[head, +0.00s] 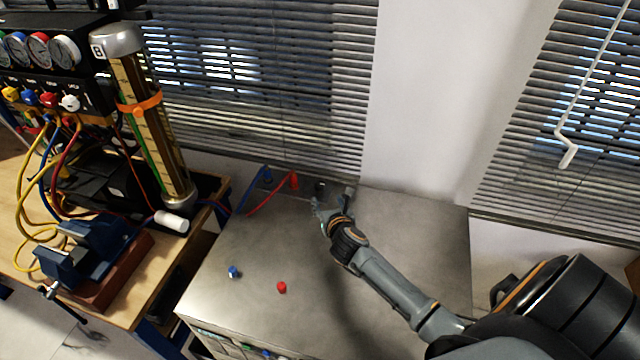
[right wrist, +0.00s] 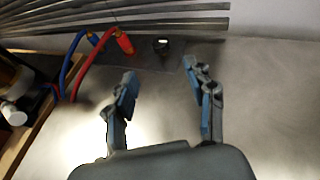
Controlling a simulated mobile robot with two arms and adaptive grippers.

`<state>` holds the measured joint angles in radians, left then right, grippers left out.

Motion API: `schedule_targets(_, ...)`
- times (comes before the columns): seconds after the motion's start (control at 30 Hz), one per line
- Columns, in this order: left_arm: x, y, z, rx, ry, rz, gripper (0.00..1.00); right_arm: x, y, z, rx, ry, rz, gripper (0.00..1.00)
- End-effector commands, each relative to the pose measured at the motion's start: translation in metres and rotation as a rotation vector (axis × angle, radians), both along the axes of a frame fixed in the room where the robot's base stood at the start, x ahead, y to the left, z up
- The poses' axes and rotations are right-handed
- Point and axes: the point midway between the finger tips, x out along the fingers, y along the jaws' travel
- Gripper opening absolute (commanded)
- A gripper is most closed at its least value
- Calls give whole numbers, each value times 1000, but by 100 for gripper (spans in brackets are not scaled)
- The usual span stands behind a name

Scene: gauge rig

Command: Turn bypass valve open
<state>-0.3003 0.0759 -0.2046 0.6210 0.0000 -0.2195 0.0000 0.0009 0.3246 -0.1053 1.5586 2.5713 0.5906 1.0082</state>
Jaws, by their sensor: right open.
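The gauge rig (head: 45,85) stands at the left in the head view, with a row of round dials and a row of coloured knobs (head: 45,99) below them. I cannot tell which part is the bypass valve. My right gripper (head: 332,199) is over the back of the metal cabinet top, far to the right of the rig. In the right wrist view its two fingers (right wrist: 160,82) are spread with nothing between them. A small black fitting (right wrist: 161,46) stands beyond the fingertips. My left gripper is not in view.
A blue hose and a red hose (right wrist: 88,57) end near the black fitting. A blue cap (head: 233,272) and a red cap (head: 282,287) lie on the metal top (head: 230,305). A vise (head: 90,250) and a tall glass column (head: 145,125) are on the wooden bench. The metal top's right side is clear.

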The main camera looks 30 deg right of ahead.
Motion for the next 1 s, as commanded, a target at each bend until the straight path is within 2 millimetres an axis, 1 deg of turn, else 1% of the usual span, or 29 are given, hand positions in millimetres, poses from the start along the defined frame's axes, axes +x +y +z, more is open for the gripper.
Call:
schedule_targets(0.1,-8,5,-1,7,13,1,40,19,-8,-7,-3,-1,0,54)
schedule_targets(0.2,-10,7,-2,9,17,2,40,35,-14,-14,-3,-2,1,54)
schedule_targets(0.43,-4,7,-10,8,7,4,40,70,-29,-31,-4,-2,0,54)
schedule_targets(0.6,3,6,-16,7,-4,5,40,90,-37,-41,-4,-3,2,54)
schedule_targets(0.8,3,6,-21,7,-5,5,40,102,-42,-46,-5,-1,4,54)
schedule_targets(1.0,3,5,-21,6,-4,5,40,105,-43,-46,-4,-2,3,54)
